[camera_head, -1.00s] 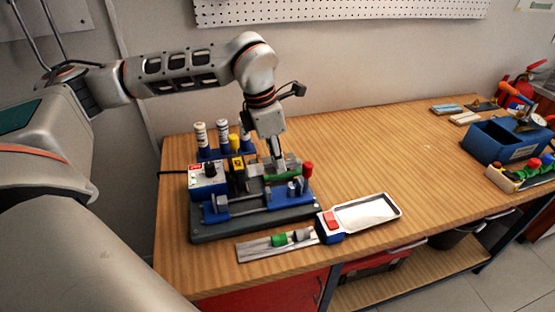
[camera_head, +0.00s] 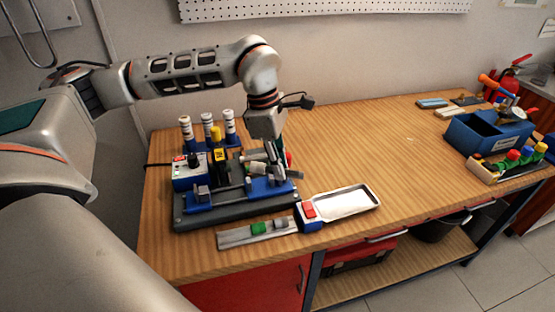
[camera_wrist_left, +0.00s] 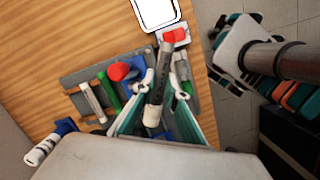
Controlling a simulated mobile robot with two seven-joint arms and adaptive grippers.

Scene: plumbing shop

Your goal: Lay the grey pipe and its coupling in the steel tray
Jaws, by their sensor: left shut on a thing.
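My left gripper (camera_head: 274,176) is shut on the grey pipe, over the front right part of the blue-and-grey fixture (camera_head: 190,222). In the left wrist view, the dark grey pipe (camera_wrist_left: 157,88) runs between the fingers (camera_wrist_left: 163,88) and has a pale near end. Whether a coupling is on it is hard to tell. The steel tray (camera_head: 363,209) has a bright rim and looks empty; it lies right of the fixture, apart from the gripper, and also shows in the left wrist view (camera_wrist_left: 178,17). My right gripper is out of view.
A blue block with a red button (camera_head: 309,211) adjoins the tray. A metal strip (camera_head: 232,239) with a green and a grey piece lies in front of the fixture. Several white-topped posts (camera_head: 229,116) stand behind. A blue bin (camera_head: 474,139) is far right; the mid bench is clear.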

